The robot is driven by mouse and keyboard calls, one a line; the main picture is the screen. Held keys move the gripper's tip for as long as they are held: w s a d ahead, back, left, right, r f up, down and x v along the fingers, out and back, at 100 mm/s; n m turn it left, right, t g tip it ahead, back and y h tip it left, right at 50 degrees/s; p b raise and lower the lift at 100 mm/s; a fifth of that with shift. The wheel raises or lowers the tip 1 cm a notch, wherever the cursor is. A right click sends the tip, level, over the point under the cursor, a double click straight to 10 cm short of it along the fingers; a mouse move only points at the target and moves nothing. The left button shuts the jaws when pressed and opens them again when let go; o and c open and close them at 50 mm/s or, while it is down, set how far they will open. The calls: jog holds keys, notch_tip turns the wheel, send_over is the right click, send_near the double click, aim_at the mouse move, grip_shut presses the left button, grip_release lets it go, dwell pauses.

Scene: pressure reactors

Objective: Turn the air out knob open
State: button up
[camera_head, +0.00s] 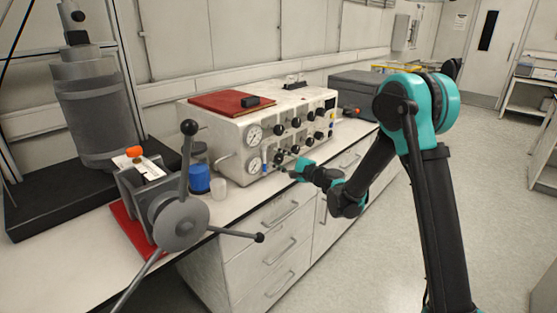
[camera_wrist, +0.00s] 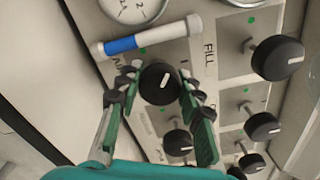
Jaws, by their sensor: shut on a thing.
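A black round knob (camera_wrist: 160,83) with a short white mark sits between the fingers of my gripper (camera_wrist: 160,92) in the wrist view. The fingers are closed on its two sides. The printed label by this knob is partly covered, so I cannot read it. In the head view my gripper (camera_head: 290,173) reaches the lower left part of the white control panel (camera_head: 228,138), and the held knob is too small to make out there.
Other black knobs (camera_wrist: 278,58) stand close to the right and below. A white and blue tube (camera_wrist: 145,37) and a gauge (camera_wrist: 133,6) lie just above. A blue cup (camera_head: 199,179) and a grey handwheel with ball-ended spokes (camera_head: 180,222) stand left on the bench.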

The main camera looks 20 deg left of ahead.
jog(key=n, duration=0.6)
jog(key=shift+n, duration=0.3)
jog(key=n, duration=0.6)
jog(key=shift+s+n, duration=0.1)
jog(key=shift+n, duration=0.2)
jog(key=o, duration=1.2)
jog(key=shift+d, duration=0.1)
jog(key=v, duration=1.2)
